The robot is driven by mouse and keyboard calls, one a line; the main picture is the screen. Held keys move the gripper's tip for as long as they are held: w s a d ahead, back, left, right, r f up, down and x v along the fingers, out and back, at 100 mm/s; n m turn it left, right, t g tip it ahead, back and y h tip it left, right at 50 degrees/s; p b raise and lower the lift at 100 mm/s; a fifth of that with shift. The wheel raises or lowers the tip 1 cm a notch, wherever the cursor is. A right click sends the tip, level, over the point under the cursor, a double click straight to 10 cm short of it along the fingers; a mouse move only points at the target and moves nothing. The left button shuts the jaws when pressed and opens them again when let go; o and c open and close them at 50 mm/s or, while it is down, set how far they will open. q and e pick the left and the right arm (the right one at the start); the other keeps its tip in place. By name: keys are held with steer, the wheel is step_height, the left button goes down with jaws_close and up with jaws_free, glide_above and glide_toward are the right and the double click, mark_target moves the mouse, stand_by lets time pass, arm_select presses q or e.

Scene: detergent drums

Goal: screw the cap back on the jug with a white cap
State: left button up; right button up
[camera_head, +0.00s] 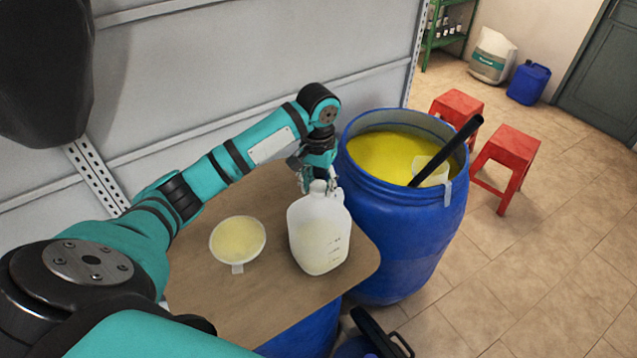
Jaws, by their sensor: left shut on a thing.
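The white translucent jug (319,235) stands upright on the brown board, with pale yellow liquid inside and graduation marks on its side. My left gripper (318,181) is at the top of the jug, with its fingers closed around the white cap (318,187) at the neck. The fingers partly hide the cap and neck, so I cannot tell how the cap sits on the thread. My right gripper is not in view.
A white bowl-like container (237,240) with yellow contents is left of the jug on the board (215,305). An open blue drum (408,250) of yellow liquid stands close on the right, with a black stick (450,147) leaning out. Red stools (508,155) are beyond.

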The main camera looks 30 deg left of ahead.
arm_select(q)
steer(key=m, duration=0.4)
steer(key=shift+f, duration=0.15)
steer(key=shift+s+m, duration=0.1)
steer(key=shift+m, duration=0.7)
steer(key=m, duration=0.3)
steer(key=shift+a, duration=0.1)
steer(key=shift+f+m, duration=0.1)
steer(key=shift+m, duration=1.2)
